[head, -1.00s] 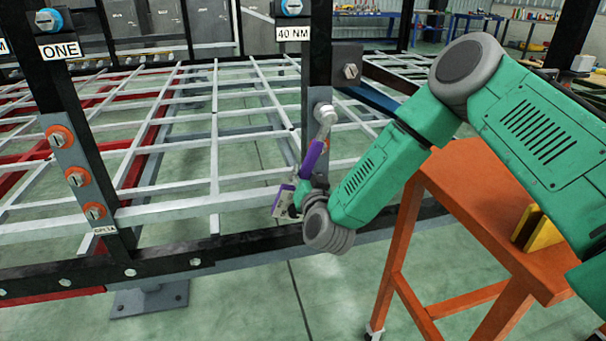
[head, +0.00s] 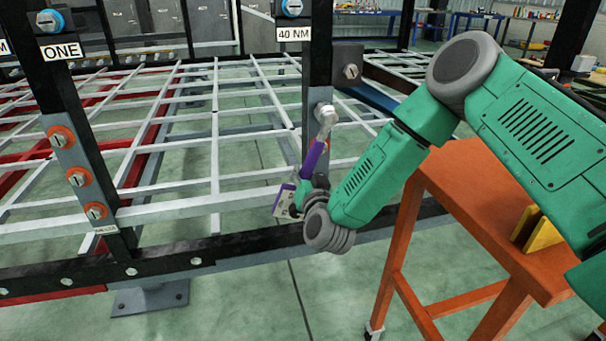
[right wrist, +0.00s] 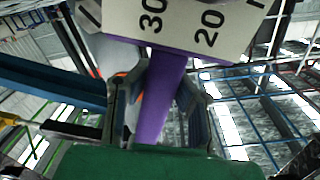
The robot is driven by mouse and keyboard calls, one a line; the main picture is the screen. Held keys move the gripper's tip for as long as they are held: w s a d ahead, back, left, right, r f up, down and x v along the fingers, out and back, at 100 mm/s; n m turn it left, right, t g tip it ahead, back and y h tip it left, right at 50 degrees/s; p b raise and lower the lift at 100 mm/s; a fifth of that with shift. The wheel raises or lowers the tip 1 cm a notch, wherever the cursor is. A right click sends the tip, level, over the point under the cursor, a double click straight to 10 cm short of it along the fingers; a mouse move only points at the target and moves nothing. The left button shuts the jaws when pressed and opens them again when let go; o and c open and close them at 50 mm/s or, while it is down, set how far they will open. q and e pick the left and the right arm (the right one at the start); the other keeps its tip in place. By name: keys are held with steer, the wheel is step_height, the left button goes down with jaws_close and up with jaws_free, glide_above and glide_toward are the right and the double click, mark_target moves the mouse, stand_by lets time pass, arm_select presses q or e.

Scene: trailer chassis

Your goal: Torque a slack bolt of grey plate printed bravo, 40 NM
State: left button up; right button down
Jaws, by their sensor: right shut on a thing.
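My right gripper (head: 302,194) is shut on the purple handle of a torque wrench (head: 314,158); the handle also shows between the fingers in the right wrist view (right wrist: 160,95). The wrench head is at a bolt (head: 326,113) on the grey plate (head: 319,95) of the post under the "40 NM" sign (head: 293,34). Whether the head is fully seated cannot be told. A pale scale (right wrist: 185,22) with "30" and "20" hangs on the wrench. The plate's lower part and any print are hidden by wrench and gripper. My left gripper is not in view.
Another bolt plate (head: 347,66) is just right of the wrench. An orange table (head: 470,200) with yellow blocks stands right, below my arm.

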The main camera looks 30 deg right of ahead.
steer(key=shift+r, duration=0.15)
steer(key=shift+x, duration=0.8)
stand_by(0.9)
steer(key=c, duration=2)
jaws_free()
steer(key=shift+c, duration=0.2)
jaws_close()
steer(key=shift+w+a+r+m, duration=0.15)
steer(key=shift+a+r+m, duration=0.1)
steer(key=shift+a+m, duration=0.25)
steer(key=shift+w+a+r+m, duration=0.15)
steer(key=shift+a+r+m, duration=0.1)
steer(key=shift+a+m, duration=0.25)
steer(key=shift+a, duration=0.1)
steer(key=shift+r, duration=0.1)
steer(key=shift+w+a+r+m, duration=0.25)
steer(key=shift+a+r+m, duration=0.4)
steer(key=shift+a+m, duration=0.25)
